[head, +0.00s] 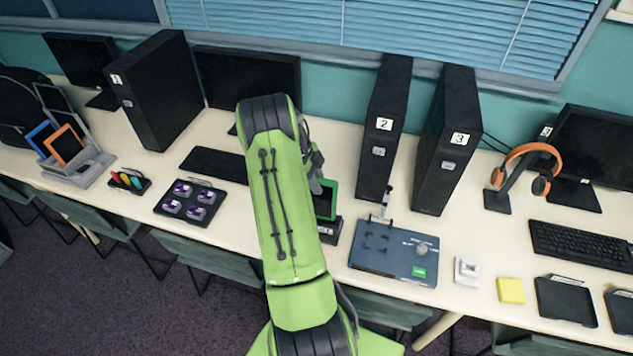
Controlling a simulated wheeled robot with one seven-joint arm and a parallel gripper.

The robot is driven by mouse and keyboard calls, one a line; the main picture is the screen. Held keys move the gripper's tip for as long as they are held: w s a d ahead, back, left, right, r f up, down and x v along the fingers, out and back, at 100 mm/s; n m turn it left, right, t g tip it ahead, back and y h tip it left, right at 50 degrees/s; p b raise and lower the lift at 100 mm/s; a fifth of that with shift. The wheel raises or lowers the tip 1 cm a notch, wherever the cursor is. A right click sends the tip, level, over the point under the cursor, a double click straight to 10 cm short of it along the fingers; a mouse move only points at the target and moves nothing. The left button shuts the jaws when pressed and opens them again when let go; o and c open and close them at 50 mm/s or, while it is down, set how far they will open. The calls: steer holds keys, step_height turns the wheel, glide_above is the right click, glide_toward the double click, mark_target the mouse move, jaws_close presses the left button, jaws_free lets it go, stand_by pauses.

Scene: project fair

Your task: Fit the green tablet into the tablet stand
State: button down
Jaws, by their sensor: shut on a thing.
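The green tablet (329,201), with a green rim and dark screen, is upright just right of my green arm. My gripper (316,184) is shut on its upper left edge. My arm hides part of the gripper and the tablet's left side. The tablet's lower edge is at a small black labelled holder (331,235); I cannot tell whether it rests in it or is just above. The grey tablet stand (88,173) is at the far left of the table, with a blue tablet (39,136) and an orange-rimmed tablet (66,146) standing in it.
Between stand and arm are a small tray of coloured pieces (129,181), a dark tray with purple items (189,202) and a keyboard (213,164). Tall black computer towers 1 (160,95), 2 (383,125) and 3 (446,140) stand behind. A blue-grey panel (392,262) is to the right.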

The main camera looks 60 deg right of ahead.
steer(key=shift+f, duration=0.25)
stand_by(0.3)
steer(key=shift+f+b, duration=1.1)
steer(key=shift+b, duration=0.2)
steer(key=shift+f+b, duration=0.75)
steer(key=shift+b, duration=0.1)
steer(key=shift+f, duration=0.1)
steer(key=shift+f+b, duration=0.35)
steer(key=shift+b, duration=0.25)
steer(key=shift+f, duration=0.2)
steer(key=c, duration=0.8)
jaws_free()
steer(key=shift+c, duration=0.2)
